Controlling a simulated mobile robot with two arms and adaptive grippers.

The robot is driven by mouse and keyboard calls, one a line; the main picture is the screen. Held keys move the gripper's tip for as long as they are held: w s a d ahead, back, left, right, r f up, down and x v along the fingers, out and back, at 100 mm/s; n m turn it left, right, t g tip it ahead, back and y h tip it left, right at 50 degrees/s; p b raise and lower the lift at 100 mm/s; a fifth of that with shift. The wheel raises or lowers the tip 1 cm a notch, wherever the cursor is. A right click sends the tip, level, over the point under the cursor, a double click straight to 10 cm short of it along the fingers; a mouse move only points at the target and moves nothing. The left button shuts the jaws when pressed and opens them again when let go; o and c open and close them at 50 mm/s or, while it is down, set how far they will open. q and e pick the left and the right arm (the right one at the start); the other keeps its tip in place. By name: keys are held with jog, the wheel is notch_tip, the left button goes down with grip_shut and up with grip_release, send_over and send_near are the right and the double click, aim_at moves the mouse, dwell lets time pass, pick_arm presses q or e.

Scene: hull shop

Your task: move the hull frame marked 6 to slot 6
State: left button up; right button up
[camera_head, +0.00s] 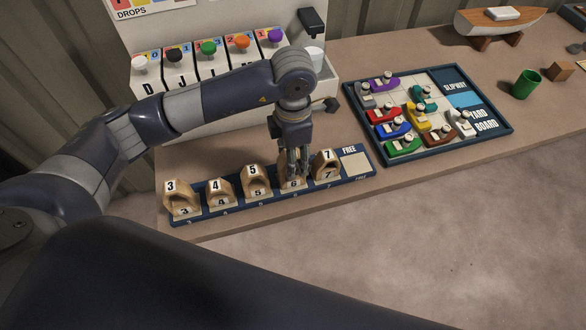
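The dark blue rack (245,204) lies along the table's front edge, with slots labelled 3 to 7 and FREE. Arched wooden frames marked 3 (181,203), 4 (220,195) and 5 (256,185) stand in slots 3, 4 and 5. A frame (326,168) stands at slot 7; its small mark looks like 7 or 1. My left gripper (296,172) points down at slot 6. A wooden frame (285,174) shows partly behind its fingers, its top mark hidden. I cannot tell whether the fingers hold it. The FREE slot (355,161) is empty. My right gripper is out of view.
A yard board (360,124) with several coloured boat pieces lies right of the rack. Behind it stand a model boat (497,22), a green cup (525,84) and a wooden block (559,72). A dispenser with coloured knobs (208,47) stands behind my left arm.

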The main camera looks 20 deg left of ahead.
pick_arm(q)
notch_tip(320, 180, up, 5)
jog(key=shift+r+b, duration=0.15)
jog(key=shift+b, duration=0.3)
dwell(0.5)
jog(key=shift+s, duration=0.1)
